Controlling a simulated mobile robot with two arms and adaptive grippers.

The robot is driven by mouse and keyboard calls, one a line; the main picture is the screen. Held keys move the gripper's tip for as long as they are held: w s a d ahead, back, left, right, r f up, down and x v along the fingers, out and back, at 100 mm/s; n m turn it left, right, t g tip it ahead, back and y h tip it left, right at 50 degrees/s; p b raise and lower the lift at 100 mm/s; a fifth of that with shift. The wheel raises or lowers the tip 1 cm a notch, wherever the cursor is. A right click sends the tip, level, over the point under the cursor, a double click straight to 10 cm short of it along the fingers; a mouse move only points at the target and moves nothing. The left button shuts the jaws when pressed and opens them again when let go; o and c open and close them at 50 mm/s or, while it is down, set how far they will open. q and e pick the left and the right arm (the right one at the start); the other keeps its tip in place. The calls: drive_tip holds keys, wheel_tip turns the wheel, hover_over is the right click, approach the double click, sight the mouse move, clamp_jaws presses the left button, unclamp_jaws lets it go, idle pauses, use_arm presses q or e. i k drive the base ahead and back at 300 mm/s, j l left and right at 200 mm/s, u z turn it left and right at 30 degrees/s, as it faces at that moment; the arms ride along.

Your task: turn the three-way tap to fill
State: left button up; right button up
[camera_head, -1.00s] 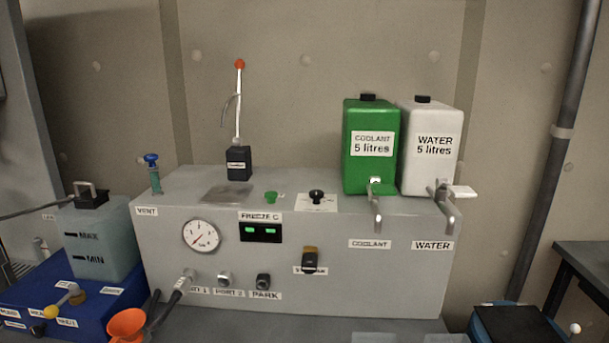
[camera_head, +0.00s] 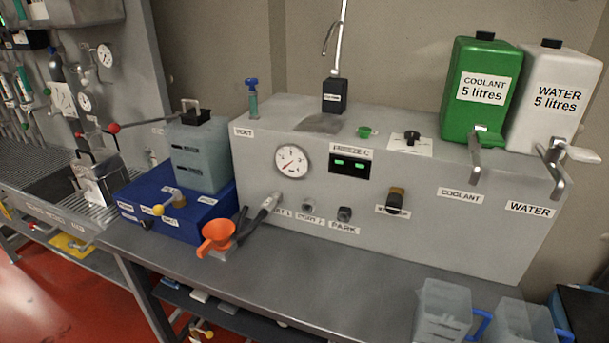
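The blue box (camera_head: 215,212) stands on the bench at centre left. On its top is a lever with a yellow ball (camera_head: 158,210) and a brass-coloured body (camera_head: 180,201). It looks like the three-way tap. The lever points left and toward the front, with small white labels around it, too small to read. A translucent tank (camera_head: 199,158) stands on the back of the box. Neither of my grippers is in view.
The grey unit (camera_head: 447,228) fills the right, bearing green coolant (camera_head: 479,92) and white water (camera_head: 550,101) containers. Translucent jugs (camera_head: 443,310) stand front right. The front middle bench (camera_head: 330,285) is clear.

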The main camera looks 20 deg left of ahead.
sight(158, 209)
drive_tip(key=u, duration=1.4)
